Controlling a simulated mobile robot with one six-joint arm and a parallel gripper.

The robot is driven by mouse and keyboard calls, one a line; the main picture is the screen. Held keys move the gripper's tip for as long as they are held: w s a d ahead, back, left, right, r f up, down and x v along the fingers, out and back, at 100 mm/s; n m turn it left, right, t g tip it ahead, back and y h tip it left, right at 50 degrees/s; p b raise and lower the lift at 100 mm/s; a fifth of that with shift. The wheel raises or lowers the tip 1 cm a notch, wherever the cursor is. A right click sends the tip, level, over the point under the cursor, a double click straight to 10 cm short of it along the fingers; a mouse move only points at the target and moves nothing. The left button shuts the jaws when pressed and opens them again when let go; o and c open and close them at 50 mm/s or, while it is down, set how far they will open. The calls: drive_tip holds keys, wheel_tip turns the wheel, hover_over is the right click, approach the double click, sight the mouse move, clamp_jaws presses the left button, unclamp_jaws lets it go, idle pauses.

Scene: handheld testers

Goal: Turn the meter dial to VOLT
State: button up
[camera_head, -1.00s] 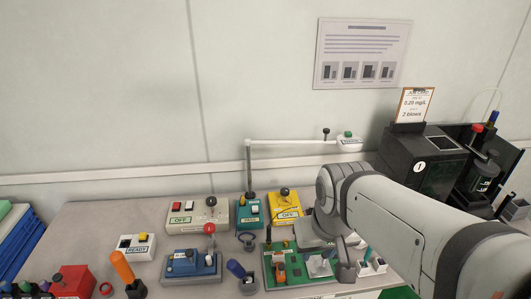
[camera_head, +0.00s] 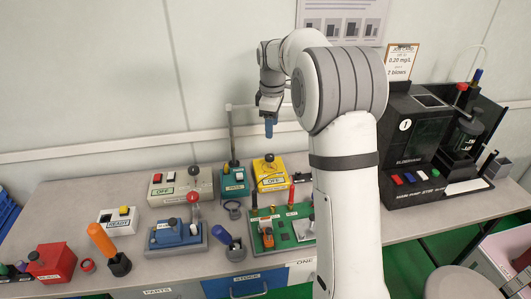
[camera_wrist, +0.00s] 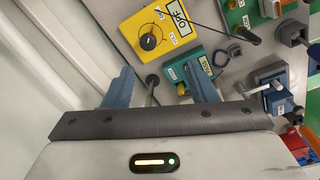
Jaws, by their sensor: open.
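The yellow meter (camera_head: 277,169) stands at the back of the table, with a display reading OFF and a dark dial (camera_head: 269,157). In the wrist view the meter (camera_wrist: 130,26) is at the top middle and its dial (camera_wrist: 148,41) has a light pointer mark.
A teal tester (camera_head: 236,185) stands just left of the meter, and a thin post with a horizontal arm (camera_head: 231,140) rises close behind. A green board (camera_head: 284,228) lies in front. A black analyser (camera_head: 410,140) stands at right. The wall is close behind.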

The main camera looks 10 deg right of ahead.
sight(269, 156)
drive_tip(key=shift+n, duration=0.7)
drive_tip(key=w+f, duration=0.1)
drive_tip(key=f, duration=0.3)
drive_tip(key=w+f, duration=0.1)
drive_tip(key=f, duration=0.4)
drive_tip(key=w+f+b, duration=0.1)
drive_tip(key=f, duration=0.4)
drive_tip(key=shift+w, duration=0.3)
drive_tip(key=shift+c, duration=0.5)
